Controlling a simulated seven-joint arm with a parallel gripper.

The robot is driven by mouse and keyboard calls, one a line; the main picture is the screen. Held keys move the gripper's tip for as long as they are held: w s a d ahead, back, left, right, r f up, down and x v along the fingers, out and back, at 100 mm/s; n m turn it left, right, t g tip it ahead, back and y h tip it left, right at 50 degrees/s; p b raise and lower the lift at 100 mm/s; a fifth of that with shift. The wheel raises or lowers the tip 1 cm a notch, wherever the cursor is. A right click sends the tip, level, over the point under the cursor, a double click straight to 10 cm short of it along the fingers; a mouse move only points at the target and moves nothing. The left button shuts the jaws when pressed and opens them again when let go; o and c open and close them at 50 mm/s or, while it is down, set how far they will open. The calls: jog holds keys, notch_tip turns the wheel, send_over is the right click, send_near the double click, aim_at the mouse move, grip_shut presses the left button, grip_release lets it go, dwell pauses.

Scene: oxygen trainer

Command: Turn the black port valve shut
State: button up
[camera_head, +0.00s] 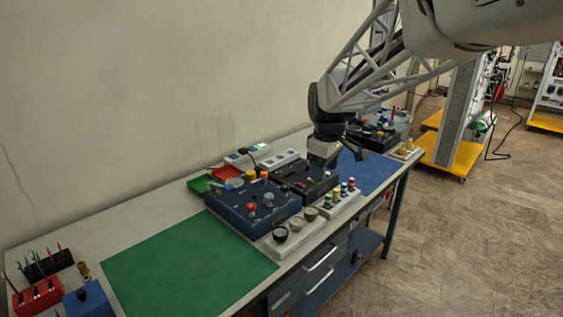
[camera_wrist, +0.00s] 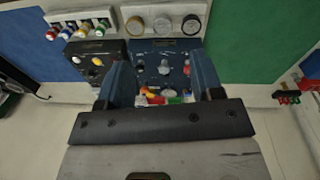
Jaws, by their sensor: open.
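A dark blue trainer panel (camera_head: 232,205) with several small knobs, one red, lies on the bench; it also shows between my fingers in the wrist view (camera_wrist: 150,52). I cannot tell which fitting is the black port valve; the knobs are too small to read. My gripper (camera_head: 338,158) is above the bench, over the far side of the smaller black box (camera_head: 290,172). In the wrist view, my gripper (camera_wrist: 160,68) has its two fingers spread wide with nothing held between them. Its body hides part of the bench.
A white rack holds round gauges (camera_wrist: 163,24), and another holds several coloured fittings (camera_wrist: 84,29). A green mat (camera_head: 185,265) and a blue mat (camera_head: 368,172) lie flat and mostly clear. A red holder (camera_head: 38,298) stands at the near left.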

jog(key=w+a+f+n, duration=0.2)
jog(key=w, duration=0.4)
jog(key=w+a+f+n, duration=0.2)
jog(key=w, duration=0.4)
jog(key=n+g, duration=0.1)
jog(key=n, duration=0.3)
send_over(285, 186)
notch_tip(285, 186, down, 8)
jog(key=shift+r, duration=0.1)
jog(key=shift+f, duration=0.2)
jog(key=shift+f, duration=3.75)
jog(key=c, duration=0.9)
